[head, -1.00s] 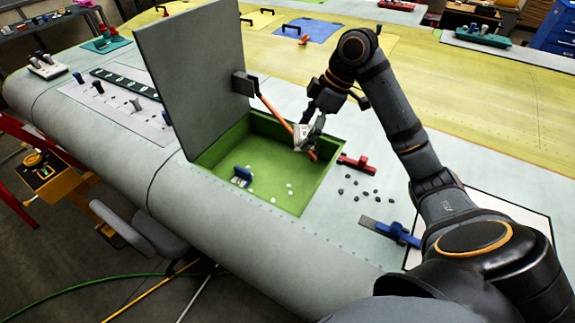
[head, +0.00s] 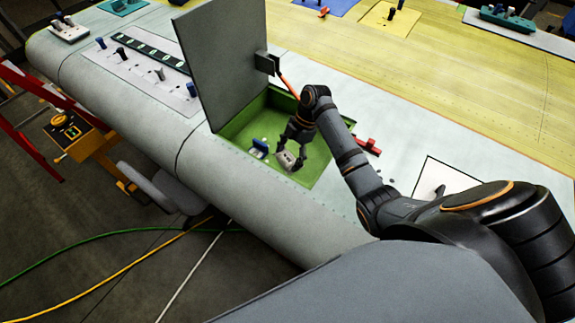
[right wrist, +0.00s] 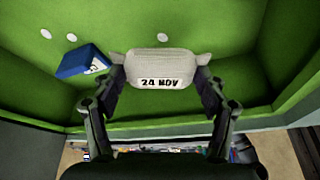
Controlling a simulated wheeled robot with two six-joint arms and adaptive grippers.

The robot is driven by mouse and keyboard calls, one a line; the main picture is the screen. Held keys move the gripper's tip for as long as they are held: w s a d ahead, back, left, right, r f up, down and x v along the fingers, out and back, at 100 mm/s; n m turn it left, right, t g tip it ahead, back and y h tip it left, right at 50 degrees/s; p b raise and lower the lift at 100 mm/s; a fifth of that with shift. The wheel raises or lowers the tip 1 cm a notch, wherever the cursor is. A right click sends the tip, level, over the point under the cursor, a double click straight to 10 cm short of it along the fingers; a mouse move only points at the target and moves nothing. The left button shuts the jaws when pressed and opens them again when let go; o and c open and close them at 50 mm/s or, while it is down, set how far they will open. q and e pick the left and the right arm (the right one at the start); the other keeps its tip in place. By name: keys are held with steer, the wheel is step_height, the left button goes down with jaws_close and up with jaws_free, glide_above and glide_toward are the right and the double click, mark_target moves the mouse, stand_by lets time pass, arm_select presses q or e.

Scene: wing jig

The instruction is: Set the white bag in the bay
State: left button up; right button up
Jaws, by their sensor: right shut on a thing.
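The white bag (head: 287,160) is in my right gripper (head: 292,157), inside the open green bay (head: 318,160) in the wing. In the right wrist view the bag (right wrist: 160,66) carries a label reading "24 NOV" and sits between the two fingers of my right gripper (right wrist: 160,92), which are shut on it. Green bay floor (right wrist: 215,122) shows around it. I cannot tell if the bag touches the floor. My left gripper is not in view.
A blue-and-white item (head: 260,147) lies in the bay left of the bag; it also shows in the right wrist view (right wrist: 82,62). The grey lid (head: 222,65) stands open, with an orange strut (head: 288,86) beside it. A red clamp (head: 367,146) sits right of the bay.

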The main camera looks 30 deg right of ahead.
mark_target(289, 163)
steer(key=shift+f, duration=0.35)
step_height(289, 163, down, 4)
steer(key=b, duration=0.3)
steer(key=shift+d+b, duration=0.1)
steer(key=shift+b, duration=0.25)
steer(key=shift+r, duration=0.25)
steer(key=shift+f, duration=0.15)
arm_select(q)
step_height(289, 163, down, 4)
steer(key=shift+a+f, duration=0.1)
arm_select(e)
steer(key=o, duration=1.2)
arm_select(q)
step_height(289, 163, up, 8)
steer(key=p, duration=0.8)
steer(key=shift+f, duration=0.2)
arm_select(e)
steer(key=v, duration=1.2)
